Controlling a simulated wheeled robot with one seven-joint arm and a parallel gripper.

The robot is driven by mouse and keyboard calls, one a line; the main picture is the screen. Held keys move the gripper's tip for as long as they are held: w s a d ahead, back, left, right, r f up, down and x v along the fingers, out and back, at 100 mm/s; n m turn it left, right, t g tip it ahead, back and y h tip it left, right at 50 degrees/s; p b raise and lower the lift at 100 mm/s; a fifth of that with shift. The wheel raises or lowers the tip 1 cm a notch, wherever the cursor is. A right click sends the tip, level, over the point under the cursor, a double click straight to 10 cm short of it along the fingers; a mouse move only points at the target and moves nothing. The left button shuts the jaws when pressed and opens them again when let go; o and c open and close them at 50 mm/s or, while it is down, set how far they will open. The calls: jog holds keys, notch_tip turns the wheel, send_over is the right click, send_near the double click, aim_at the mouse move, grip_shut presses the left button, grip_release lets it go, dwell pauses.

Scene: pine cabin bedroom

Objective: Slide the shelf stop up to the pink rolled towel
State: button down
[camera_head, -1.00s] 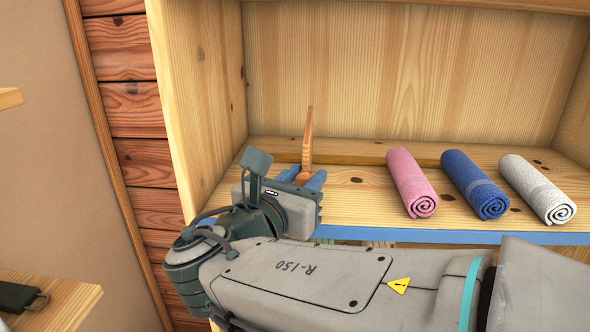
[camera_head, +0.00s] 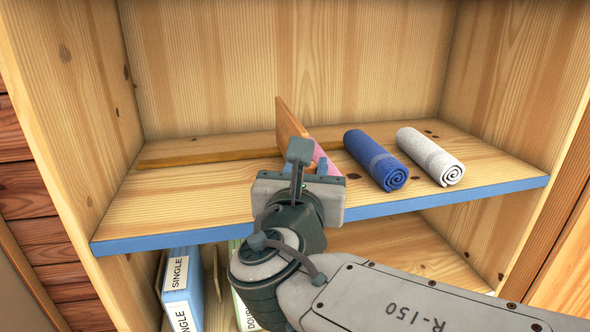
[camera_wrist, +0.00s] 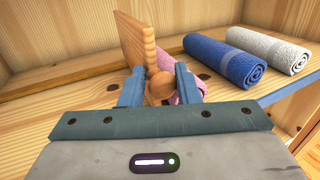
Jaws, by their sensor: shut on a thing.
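The shelf stop is an upright orange-brown wooden panel (camera_head: 291,122) with a round knob. It stands on the upper shelf and also shows in the wrist view (camera_wrist: 134,42). My gripper (camera_wrist: 160,86) is shut on its knob (camera_wrist: 157,90), one blue finger on each side. The pink rolled towel (camera_head: 320,156) lies just right of the panel, mostly hidden behind my wrist. In the wrist view the pink towel (camera_wrist: 187,89) shows behind the knob and right finger. Panel and towel look very close; I cannot tell if they touch along their length.
A blue rolled towel (camera_head: 375,160) and a white one (camera_head: 430,156) lie right of the pink one. A wooden strip (camera_head: 205,150) runs along the shelf's back. The shelf's left part is bare.

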jog(key=c, duration=1.3)
grip_release()
jog(key=shift+d, duration=0.1)
jog(key=shift+o, duration=0.2)
jog(key=shift+s, duration=0.1)
jog(key=shift+s+a, duration=0.2)
jog(key=shift+s, duration=0.1)
jog(key=s+a+p, duration=0.2)
jog(key=s+p, duration=0.1)
jog(key=s, duration=1)
jog(key=shift+w, duration=0.1)
